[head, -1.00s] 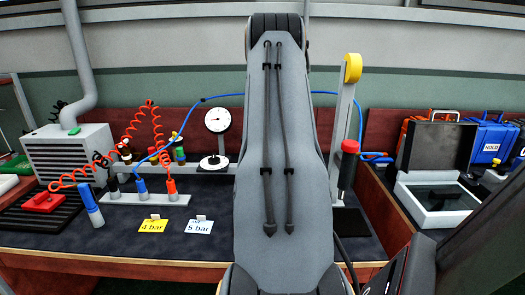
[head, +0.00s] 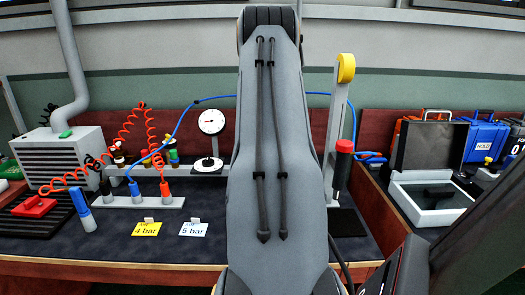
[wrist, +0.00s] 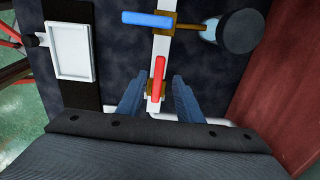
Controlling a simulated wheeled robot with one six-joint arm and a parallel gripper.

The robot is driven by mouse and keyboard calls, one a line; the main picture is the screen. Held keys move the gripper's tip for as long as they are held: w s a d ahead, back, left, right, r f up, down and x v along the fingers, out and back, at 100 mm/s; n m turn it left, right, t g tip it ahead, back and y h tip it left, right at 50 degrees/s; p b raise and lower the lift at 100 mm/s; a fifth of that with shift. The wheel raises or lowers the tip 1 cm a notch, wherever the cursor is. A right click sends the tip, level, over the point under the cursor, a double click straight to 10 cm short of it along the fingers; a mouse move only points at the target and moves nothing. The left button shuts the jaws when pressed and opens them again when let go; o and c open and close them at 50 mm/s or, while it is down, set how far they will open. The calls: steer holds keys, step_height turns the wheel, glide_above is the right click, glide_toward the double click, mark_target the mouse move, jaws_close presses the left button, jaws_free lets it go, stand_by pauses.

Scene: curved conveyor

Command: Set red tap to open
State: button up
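The red tap (wrist: 157,77) shows in the wrist view as a red lever, lying along a white pipe (wrist: 162,45) above a brass fitting. My gripper (wrist: 156,82) is open, with its two blue-grey fingers on either side of the lever's lower part in the picture. I see gaps at both sides and cannot tell its height over the lever. A blue tap (wrist: 148,19) lies across the same pipe, farther up the picture. In the head view my arm blocks the middle, and neither the red tap nor my gripper can be made out.
In the wrist view a round dark-topped cylinder (wrist: 240,31) is at upper right and a white tray (wrist: 80,50) at upper left.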

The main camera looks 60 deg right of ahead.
steer(key=shift+r, duration=2.1)
steer(key=w+a+f+n, duration=0.1)
steer(key=w+a+n, duration=0.25)
steer(key=a, duration=0.75)
steer(key=w+a+f+n, duration=0.15)
steer(key=a+n, duration=0.35)
steer(key=a, duration=0.5)
steer(key=w+a+n, duration=0.3)
steer(key=a+n, duration=0.2)
steer(key=a, duration=0.6)
steer(key=s+a+f+n, duration=0.1)
steer(key=s+a+n, duration=0.25)
steer(key=a, duration=0.45)
steer(key=s+a+f+n, duration=0.1)
steer(key=s+a+n, duration=0.25)
steer(key=a, duration=0.45)
steer(key=s+a+f+n, duration=0.4)
steer(key=s+a+n, duration=0.4)
steer(key=s+a, duration=0.4)
steer(key=shift+s+f+n, duration=0.15)
steer(key=shift+s+n, duration=0.15)
steer(key=shift+n, duration=0.05)
